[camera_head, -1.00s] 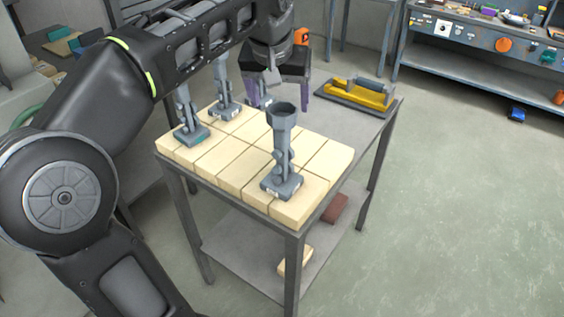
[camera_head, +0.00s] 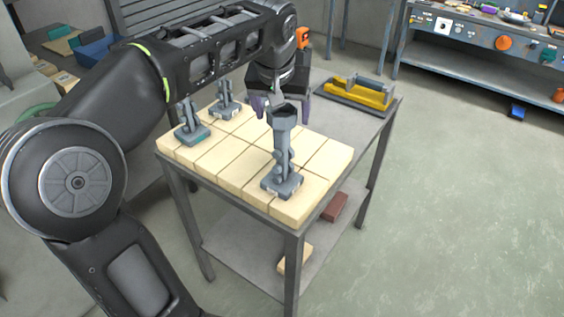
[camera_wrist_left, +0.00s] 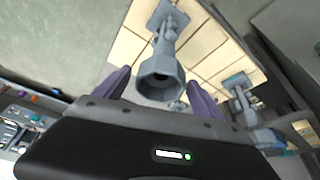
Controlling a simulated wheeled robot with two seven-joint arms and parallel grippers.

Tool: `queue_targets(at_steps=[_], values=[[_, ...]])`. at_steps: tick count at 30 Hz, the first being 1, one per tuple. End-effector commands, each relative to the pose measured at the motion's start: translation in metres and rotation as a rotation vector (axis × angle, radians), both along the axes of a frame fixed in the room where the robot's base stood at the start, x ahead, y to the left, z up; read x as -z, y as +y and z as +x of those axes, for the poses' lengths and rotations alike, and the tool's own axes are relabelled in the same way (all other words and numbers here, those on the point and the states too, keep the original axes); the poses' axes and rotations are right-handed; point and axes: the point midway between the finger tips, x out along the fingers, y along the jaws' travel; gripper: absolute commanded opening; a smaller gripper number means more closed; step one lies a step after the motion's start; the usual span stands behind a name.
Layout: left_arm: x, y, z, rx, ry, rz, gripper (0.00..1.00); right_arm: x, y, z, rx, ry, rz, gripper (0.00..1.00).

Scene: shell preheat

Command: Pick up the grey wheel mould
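Several grey upright moulds stand on the cream bricks; I cannot tell for sure which is the wheel mould. The nearest grey mould (camera_head: 283,160) has a wide cup on top and a square base, and stands upright. It also shows in the left wrist view (camera_wrist_left: 160,75), its cup lying between the lines of my fingers. Another mould with a teal-edged base (camera_head: 191,130) stands at the left, and a third (camera_head: 227,103) behind it. My left gripper (camera_head: 281,108) is open, with purple fingers spread behind and beside the nearest mould's cup. No grip on it shows. My right gripper is not in view.
The cream bricks (camera_head: 235,178) cover the near part of a grey metal table (camera_head: 330,122). A yellow and grey tool (camera_head: 357,94) lies at its far right corner. The lower shelf holds a red-brown brick (camera_head: 335,207) and a cream brick (camera_head: 295,259). Open floor lies to the right.

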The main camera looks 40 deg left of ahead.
Motion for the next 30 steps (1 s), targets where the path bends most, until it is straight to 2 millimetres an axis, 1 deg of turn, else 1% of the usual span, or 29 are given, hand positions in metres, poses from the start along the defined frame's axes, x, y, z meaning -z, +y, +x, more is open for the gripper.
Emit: queue_targets(at_steps=[1, 2, 27, 28, 30], values=[[-0.0001, 0.0, 0.0, 0.0, 0.0, 0.0, 0.74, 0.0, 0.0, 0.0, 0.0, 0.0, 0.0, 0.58], [-0.0001, 0.0, 0.0, 0.0, 0.0, 0.0, 0.72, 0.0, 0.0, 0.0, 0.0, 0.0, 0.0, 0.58], [-0.0001, 0.0, 0.0, 0.0, 0.0, 0.0, 0.03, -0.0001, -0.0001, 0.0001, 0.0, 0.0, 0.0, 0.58], [-0.0001, 0.0, 0.0, 0.0, 0.0, 0.0, 0.01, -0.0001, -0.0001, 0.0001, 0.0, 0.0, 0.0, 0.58], [-0.0001, 0.0, 0.0, 0.0, 0.0, 0.0, 0.0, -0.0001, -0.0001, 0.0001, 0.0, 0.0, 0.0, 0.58]])
